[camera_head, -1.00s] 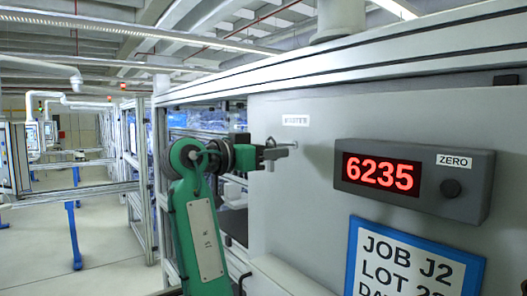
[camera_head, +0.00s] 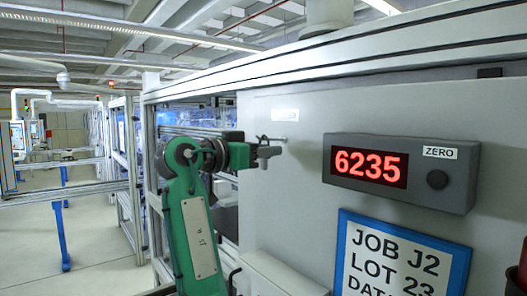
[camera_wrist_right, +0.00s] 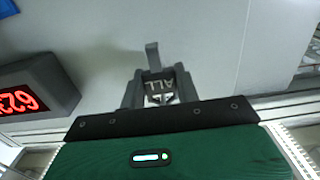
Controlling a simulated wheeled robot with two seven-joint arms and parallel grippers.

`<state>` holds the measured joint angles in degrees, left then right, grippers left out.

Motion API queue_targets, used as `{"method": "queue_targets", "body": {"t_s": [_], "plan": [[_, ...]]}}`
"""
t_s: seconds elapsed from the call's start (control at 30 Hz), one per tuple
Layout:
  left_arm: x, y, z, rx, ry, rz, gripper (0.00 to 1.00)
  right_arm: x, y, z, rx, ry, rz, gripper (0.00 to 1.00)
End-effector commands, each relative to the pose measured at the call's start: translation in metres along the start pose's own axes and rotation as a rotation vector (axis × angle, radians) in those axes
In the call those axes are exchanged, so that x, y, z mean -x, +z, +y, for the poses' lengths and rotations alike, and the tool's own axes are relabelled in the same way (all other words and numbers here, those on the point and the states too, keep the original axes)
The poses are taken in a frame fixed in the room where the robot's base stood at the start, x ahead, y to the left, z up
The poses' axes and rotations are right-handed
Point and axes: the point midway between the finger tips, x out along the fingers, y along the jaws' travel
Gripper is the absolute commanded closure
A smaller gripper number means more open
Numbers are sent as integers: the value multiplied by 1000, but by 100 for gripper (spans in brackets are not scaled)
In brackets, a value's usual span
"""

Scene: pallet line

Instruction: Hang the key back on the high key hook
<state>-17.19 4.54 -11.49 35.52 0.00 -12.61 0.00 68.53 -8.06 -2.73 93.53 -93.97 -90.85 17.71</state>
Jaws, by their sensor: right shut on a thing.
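My right gripper (camera_head: 266,153) is up at the grey wall panel, just below a thin metal hook (camera_head: 274,139) under a small white label (camera_head: 285,115). My left gripper is not in view.
A grey display box (camera_head: 401,172) showing 6235, with a knob, sticks out of the panel to the right. A blue-framed job sheet (camera_head: 400,255) hangs below it. A red thing (camera_head: 518,268) shows at the right edge. An aluminium frame beam (camera_head: 330,62) runs above.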

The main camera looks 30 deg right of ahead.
Motion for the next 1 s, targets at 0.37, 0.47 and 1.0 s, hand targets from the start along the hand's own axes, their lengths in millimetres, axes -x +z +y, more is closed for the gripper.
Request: {"method": "queue_targets", "body": {"t_s": [0.37, 0.47, 1.0], "plan": [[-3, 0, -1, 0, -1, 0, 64, 0, 1, 0, 0, 0, 0, 93], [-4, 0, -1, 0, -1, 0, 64, 0, 1, 0, 0, 0, 0, 93], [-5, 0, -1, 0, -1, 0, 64, 0, 0, 0, 0, 0, 0, 93]]}}
